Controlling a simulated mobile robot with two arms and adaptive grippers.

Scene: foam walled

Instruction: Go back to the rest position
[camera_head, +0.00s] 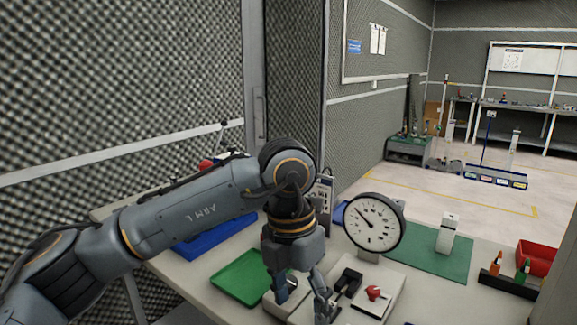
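My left gripper (303,304) hangs at the end of the arm marked "ARM L", pointing down over the front of the table (222,297). Its fingers are spread apart, and I see nothing clamped between them. It is just left of a light base plate (385,279) that carries a round dial gauge (373,222), a black clamp-like part and a red knob (373,292). Part of the base and what lies behind the fingers is hidden by the gripper. My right gripper is not in view.
A green tray (236,284) and a blue tray (207,243) lie left of the gripper, close under the arm. A white upright device (447,234) stands on a green mat (418,259). A red bin (537,257) and a black holder (508,284) are at right. Textured foam walls (110,80) rise behind.

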